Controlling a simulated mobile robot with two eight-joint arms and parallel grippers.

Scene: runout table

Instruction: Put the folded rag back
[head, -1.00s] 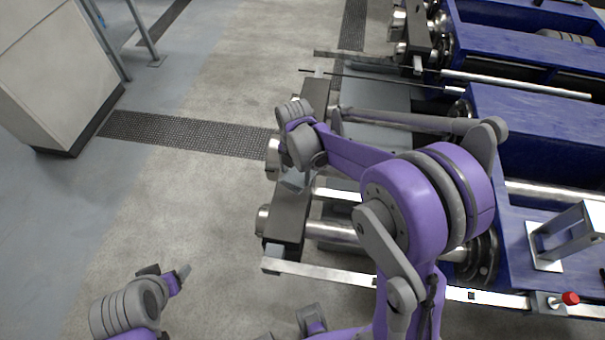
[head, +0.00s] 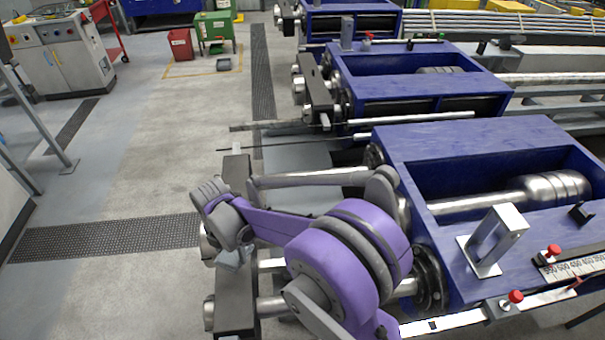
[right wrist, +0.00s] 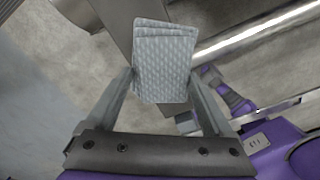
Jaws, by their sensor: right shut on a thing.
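The folded rag (right wrist: 165,55) is a grey, quilted, layered pad in the right wrist view. My right gripper (right wrist: 163,88) is shut on it, with one finger at each side of its near end. In the head view my right gripper (head: 232,258) is small and partly hidden by my own wrist, beside the dark upright end block (head: 238,308) of the nearest blue machine. I cannot make out the rag clearly there. My left gripper is outside the head view.
The blue machine frame (head: 470,137) with steel rollers is at the right. A metal bracket (head: 497,240) and red knobs (head: 515,296) stand on its near edge. A thin rod (head: 268,149) juts out left. A green cabinet (head: 213,27) and red bin (head: 181,45) stand far back.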

